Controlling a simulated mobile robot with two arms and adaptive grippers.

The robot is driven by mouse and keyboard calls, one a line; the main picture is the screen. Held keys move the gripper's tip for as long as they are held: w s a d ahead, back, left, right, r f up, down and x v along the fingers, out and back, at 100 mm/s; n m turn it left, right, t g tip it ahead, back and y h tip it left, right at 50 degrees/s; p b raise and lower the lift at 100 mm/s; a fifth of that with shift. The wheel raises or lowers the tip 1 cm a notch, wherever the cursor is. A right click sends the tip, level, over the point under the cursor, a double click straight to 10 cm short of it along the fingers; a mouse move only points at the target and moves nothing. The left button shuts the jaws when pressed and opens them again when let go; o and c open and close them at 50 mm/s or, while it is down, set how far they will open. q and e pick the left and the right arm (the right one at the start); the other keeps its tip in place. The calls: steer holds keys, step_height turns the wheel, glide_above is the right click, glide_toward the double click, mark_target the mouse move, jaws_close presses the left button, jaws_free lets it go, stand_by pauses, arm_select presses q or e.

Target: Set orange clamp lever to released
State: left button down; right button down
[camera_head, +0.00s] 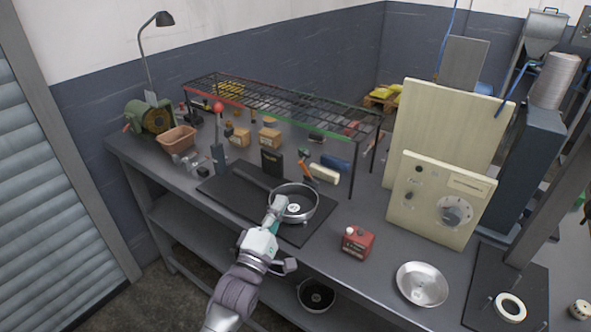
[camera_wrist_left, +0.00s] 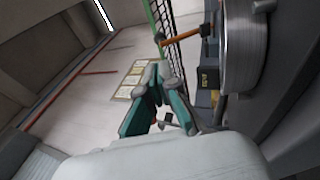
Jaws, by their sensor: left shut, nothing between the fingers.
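The orange clamp lever (camera_head: 306,169) stands tilted behind the round metal pan (camera_head: 314,207), beside a cream block. In the left wrist view the orange lever (camera_wrist_left: 182,34) shows as a slanting bar with a dark end, above my fingertips in the picture. The pan wall (camera_wrist_left: 243,45) fills the right side there. The pan sits on a black plate (camera_head: 222,185). My left gripper (camera_head: 277,203) is at the pan's near-left rim, apart from the lever. Its teal fingers (camera_wrist_left: 157,75) are shut and empty. I cannot tell whether it touches the pan. My right gripper is not in view.
A wire rack (camera_head: 290,103) spans the bench behind the plate. A red box (camera_head: 357,241) and a shallow metal bowl (camera_head: 421,285) stand at right. A cream control panel (camera_head: 437,200) stands upright behind them.

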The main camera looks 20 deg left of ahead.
mark_target(300, 164)
arm_select(q)
steer(key=p+x, duration=0.2)
steer(key=x, duration=0.8)
